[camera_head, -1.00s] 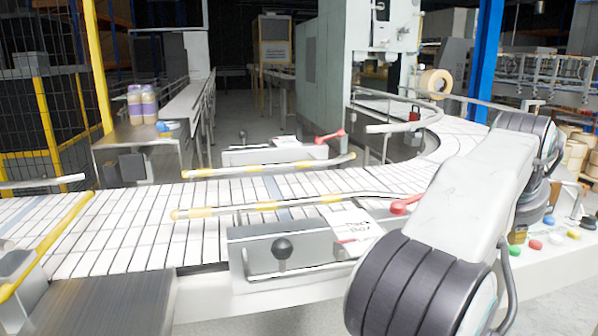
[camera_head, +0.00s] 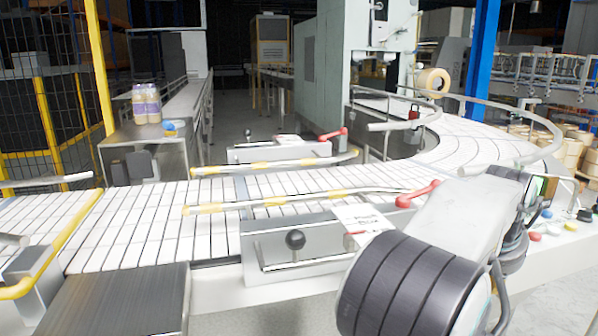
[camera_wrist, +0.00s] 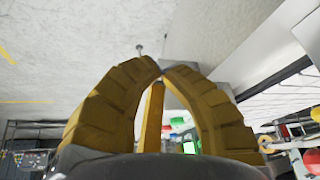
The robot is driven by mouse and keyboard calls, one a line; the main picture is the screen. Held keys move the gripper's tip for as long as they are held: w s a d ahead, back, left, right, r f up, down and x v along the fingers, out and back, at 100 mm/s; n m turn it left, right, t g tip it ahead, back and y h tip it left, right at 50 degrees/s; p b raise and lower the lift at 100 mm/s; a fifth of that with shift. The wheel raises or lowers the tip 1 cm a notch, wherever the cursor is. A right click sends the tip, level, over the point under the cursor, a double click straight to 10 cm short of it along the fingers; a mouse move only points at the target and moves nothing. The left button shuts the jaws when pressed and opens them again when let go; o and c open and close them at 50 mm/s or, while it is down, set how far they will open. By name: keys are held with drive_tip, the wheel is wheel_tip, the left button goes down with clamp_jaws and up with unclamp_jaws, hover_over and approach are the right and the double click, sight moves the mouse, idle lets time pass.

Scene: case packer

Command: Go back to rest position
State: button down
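No held object shows at the tips. In the head view my arm is folded at the lower right, in front of the conveyor, and my gripper is out of view.
A white slat conveyor (camera_head: 140,220) crosses in front and curves to the back right. Yellow-tipped guide rails (camera_head: 300,202) run along it. Two bottles (camera_head: 146,104) stand on a side table at the left. Red handles (camera_head: 418,194) and coloured buttons (camera_head: 535,237) are close to my arm.

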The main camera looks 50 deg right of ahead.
drive_tip(key=w+a+f+n+y, duration=0.1)
drive_tip(key=w+a+f+n, duration=0.15)
drive_tip(key=w+a, duration=0.35)
drive_tip(key=w+a+f+n+t+y, duration=0.1)
drive_tip(key=w+a+f+n, duration=0.2)
drive_tip(key=a, duration=0.6)
drive_tip(key=w+a+f+n+y, duration=0.1)
drive_tip(key=w+a+f+y, duration=0.1)
drive_tip(key=w+a+f, duration=0.4)
drive_tip(key=w+a+r+n+t+p, duration=0.1)
drive_tip(key=w+a+n, duration=0.1)
drive_tip(key=a+n, duration=0.4)
drive_tip(key=w+a+r+n+t+y+p, duration=0.1)
drive_tip(key=a+n, duration=0.4)
drive_tip(key=a, duration=1.1)
drive_tip(key=shift+w+r+n+t, duration=0.4)
drive_tip(key=shift+w+r, duration=0.2)
drive_tip(key=shift+w, duration=0.35)
drive_tip(key=shift+a, duration=0.1)
